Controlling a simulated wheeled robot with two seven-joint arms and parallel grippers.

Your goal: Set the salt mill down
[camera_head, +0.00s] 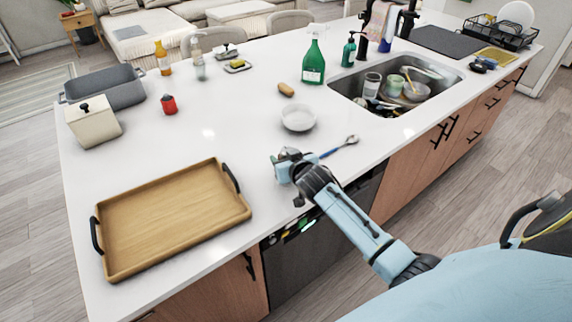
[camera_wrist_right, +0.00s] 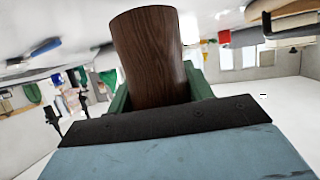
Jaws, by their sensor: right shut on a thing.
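The salt mill (camera_wrist_right: 150,58) is a dark brown wooden cylinder, seen close up in the right wrist view. My right gripper (camera_wrist_right: 158,88) is shut on it, with a green finger on each side. My left gripper is not in view.
A wooden tray (camera_head: 175,214) lies left of the gripper. A green spray bottle (camera_head: 313,62) and a filled sink (camera_head: 395,85) are farther back. The counter's left middle has free room.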

